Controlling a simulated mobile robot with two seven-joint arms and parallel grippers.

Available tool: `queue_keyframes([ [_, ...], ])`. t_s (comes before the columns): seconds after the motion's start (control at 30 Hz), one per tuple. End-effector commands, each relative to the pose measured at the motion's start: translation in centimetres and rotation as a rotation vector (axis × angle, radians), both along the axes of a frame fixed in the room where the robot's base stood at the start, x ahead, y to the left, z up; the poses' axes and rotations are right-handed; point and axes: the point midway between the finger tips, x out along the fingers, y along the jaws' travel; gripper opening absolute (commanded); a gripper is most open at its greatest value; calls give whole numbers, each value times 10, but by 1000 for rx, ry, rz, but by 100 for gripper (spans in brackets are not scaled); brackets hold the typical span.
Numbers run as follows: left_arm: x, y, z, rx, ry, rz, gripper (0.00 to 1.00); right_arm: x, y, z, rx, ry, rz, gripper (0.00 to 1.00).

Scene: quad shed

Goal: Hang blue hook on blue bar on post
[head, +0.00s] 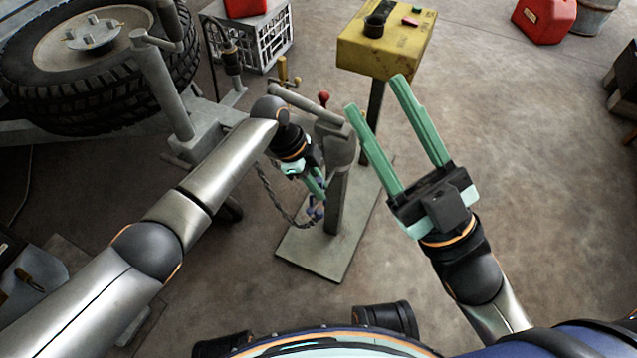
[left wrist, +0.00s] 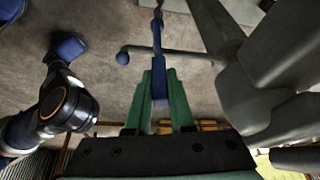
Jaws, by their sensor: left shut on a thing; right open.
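My left gripper (head: 319,190) is shut on the blue hook (head: 316,212), low beside the grey post (head: 338,200). In the left wrist view the blue hook (left wrist: 158,75) sits between the green fingers of my left gripper (left wrist: 160,85). A thin bar with a blue rounded tip (left wrist: 122,58) runs from the post side across the picture. The hook crosses the bar in this view; I cannot tell whether they touch. A chain (head: 272,195) hangs in a loop to the hook. My right gripper (head: 376,94) is open and empty, right of the post.
The post stands on a flat base plate (head: 318,255). A yellow box (head: 385,45) on a pole stands behind it. A wheel (head: 95,55) on a grey trailer frame is at the left, a white crate (head: 255,35) at the back.

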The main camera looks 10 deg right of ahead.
Motion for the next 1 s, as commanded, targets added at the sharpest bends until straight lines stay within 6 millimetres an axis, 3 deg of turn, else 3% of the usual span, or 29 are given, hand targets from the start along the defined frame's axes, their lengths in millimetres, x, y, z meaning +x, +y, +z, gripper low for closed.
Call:
queue_keyframes([
  [0.13,0,0,-4,-1,0,0,0,0,0,-3,0,0,0,50],
  [0.17,0,0,-4,-1,0,0,22,0,0,-3,0,0,0,50],
  [0.47,0,0,-3,0,0,0,56,0,0,-2,0,0,0,50],
  [0.63,0,0,-3,0,0,0,56,0,0,-2,0,0,0,50],
  [0.9,0,0,-4,0,1,1,85,0,0,-2,0,0,0,50],
  [1.0,0,0,-4,0,1,0,86,0,0,-2,0,0,0,50],
])
